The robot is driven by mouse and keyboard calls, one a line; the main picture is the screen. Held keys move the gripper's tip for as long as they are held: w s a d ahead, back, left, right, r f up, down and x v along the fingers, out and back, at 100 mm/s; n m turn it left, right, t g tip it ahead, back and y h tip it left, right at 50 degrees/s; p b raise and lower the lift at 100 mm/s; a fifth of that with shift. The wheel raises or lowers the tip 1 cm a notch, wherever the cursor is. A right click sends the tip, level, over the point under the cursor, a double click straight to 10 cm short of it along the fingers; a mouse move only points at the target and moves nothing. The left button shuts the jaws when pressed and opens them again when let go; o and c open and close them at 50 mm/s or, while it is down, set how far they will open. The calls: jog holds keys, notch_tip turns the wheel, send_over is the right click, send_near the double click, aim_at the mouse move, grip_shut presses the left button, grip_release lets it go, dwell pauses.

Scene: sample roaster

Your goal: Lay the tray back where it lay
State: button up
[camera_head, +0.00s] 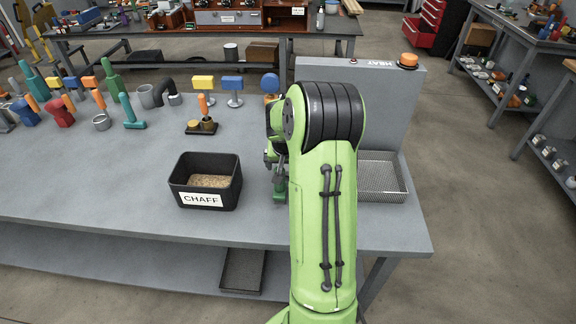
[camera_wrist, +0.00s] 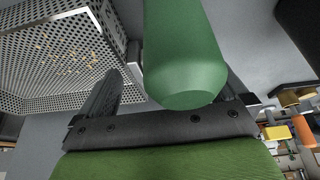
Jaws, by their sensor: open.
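The perforated metal tray (camera_head: 397,193) sits on the bench to the right of my arm, before the grey upright panel. My arm hides its left part. In the wrist view the tray (camera_wrist: 125,62) fills the upper left, with a few tan bits in it. My gripper (camera_head: 275,162) points down over the bench, left of the tray. A green rounded handle-like piece (camera_head: 279,191) is just below it. In the wrist view this piece (camera_wrist: 185,60) stands between my open fingers (camera_wrist: 172,95). I cannot tell whether it joins the tray.
A black bin marked CHAFF (camera_head: 208,160) with tan chaff stands left of my gripper. The grey panel (camera_head: 385,85) marked HEAT, with an orange knob, stands behind the tray. Several coloured tools stand at the back left. The bench front between bin and arm is clear.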

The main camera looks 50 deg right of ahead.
jog(key=s+a+r+n+t+p, duration=0.1)
jog(key=s+a+r+n+p, duration=0.15)
jog(key=a+r, duration=1.15)
jog(key=s+a+r+n+t+y, duration=0.1)
jog(key=s+a+r+n+y, duration=0.2)
jog(key=s+a, duration=1.4)
jog(key=r+n, duration=0.1)
jog(key=n, duration=0.3)
jog(key=shift+a+t+y+b, duration=0.2)
jog(key=shift+t+y+b, duration=0.1)
jog(key=shift+t+b, duration=0.1)
jog(key=shift+r+n, duration=0.1)
jog(key=shift+n, duration=0.15)
